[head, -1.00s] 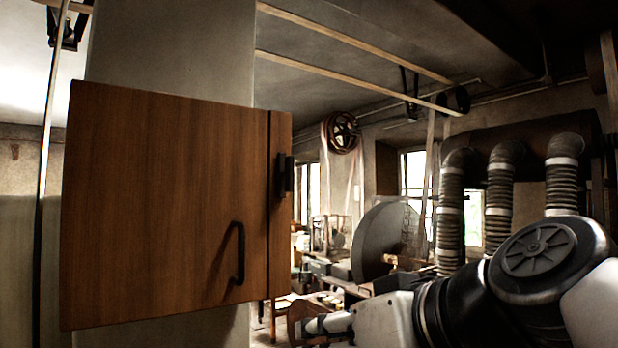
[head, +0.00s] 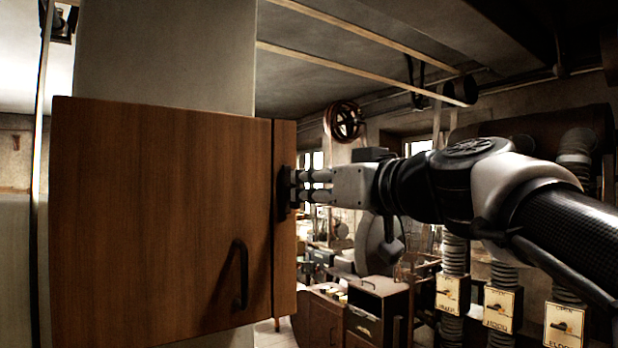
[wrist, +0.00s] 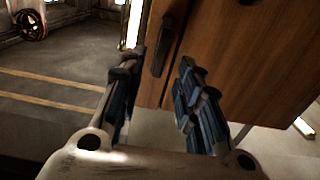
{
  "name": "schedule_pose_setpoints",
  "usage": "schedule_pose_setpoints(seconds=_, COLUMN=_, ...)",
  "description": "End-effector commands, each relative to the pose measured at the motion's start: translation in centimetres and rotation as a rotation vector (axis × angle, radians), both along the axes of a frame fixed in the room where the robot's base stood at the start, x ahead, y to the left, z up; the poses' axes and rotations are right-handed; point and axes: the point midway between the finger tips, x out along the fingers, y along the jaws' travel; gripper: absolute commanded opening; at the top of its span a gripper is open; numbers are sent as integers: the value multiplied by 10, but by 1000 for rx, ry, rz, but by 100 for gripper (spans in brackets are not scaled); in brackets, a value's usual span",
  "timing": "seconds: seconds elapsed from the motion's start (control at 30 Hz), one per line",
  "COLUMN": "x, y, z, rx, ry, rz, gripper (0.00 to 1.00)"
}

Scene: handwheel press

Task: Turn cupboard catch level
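The wooden cupboard (head: 160,210) hangs on a pale pillar with its door shut. Its dark catch (head: 282,194) sits on the narrow right-hand strip and stands upright, partly behind my fingertips. My gripper (head: 300,187) reaches in from the right, its fingertips at the catch. In the wrist view the fingers of my gripper (wrist: 158,66) are apart, with the dark catch (wrist: 162,45) showing between and just beyond their tips. I cannot tell whether either finger touches it.
A dark bar handle (head: 240,274) stands out from the door's lower right. Flexible ducts with labelled switch boxes (head: 503,308) stand at the right, below my arm. A wooden cabinet (head: 378,305) and machinery stand behind.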

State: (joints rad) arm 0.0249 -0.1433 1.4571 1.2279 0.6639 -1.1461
Motion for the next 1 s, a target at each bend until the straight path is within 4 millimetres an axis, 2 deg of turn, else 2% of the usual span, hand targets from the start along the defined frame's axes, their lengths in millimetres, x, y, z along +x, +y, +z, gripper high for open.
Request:
schedule_pose_setpoints(seconds=0.1, x=21, y=16, z=2, rx=1, ry=3, rz=4, gripper=32)
schedule_pose_setpoints(seconds=0.33, x=48, y=33, z=1, rx=1, ry=1, rz=1, gripper=32)
schedule_pose_setpoints(seconds=0.77, x=55, y=38, z=0, rx=1, ry=1, rz=0, gripper=32)
schedule_pose_setpoints(seconds=1.0, x=55, y=37, z=0, rx=1, ry=1, rz=0, gripper=16)
